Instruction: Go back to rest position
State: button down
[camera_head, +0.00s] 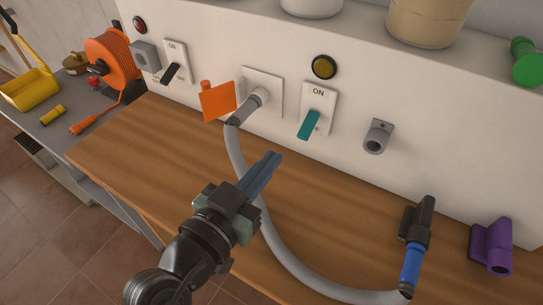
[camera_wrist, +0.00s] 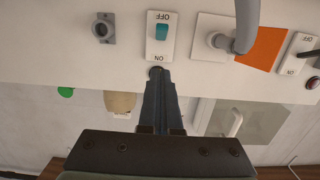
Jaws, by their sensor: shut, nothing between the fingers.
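My gripper (camera_head: 266,170) is shut and empty. It hangs over the wooden bench top (camera_head: 170,145) in the head view, in front of the white panel. In the wrist view the closed fingers (camera_wrist: 157,75) point at the panel, just beside the switch with the teal lever (camera_wrist: 162,32). I cannot tell the exact gap to the panel. In the head view that teal lever (camera_head: 309,124) is tilted down, away from the ON label. A grey hose (camera_head: 262,215) runs from the panel's socket, behind my gripper, to a blue and black nozzle (camera_head: 411,262).
An orange flap (camera_head: 217,101) stands by the hose socket. A black lever switch (camera_head: 172,72) is further left. A grey holder (camera_head: 377,136) and a purple holder (camera_head: 492,246) are on the right. An orange cable reel (camera_head: 112,58) stands at far left. Bare bench lies left of my gripper.

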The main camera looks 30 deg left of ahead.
jog(key=shift+r, duration=0.1)
dwell(0.3)
jog(key=w+d+r+m+t+p, duration=0.1)
jog(key=w+d+r+t+p, duration=0.2)
jog(key=r, duration=0.8)
jog(key=w+d+r+t+p, duration=0.1)
jog(key=w+d+r, duration=0.25)
jog(key=r, duration=0.85)
jog(key=s+d+r+t+p, duration=0.1)
jog(key=s+d+r+t, duration=0.2)
jog(key=r, duration=0.8)
jog(key=s+d+r+n+t+p, duration=0.1)
jog(key=s+d+r+t, duration=0.2)
jog(key=r, duration=0.8)
jog(key=s+d, duration=0.2)
jog(key=d, duration=0.1)
jog(key=shift+d+r+y+p, duration=0.3)
jog(key=shift+r+p, duration=0.05)
jog(key=shift+p, duration=0.05)
jog(key=shift+s, duration=0.1)
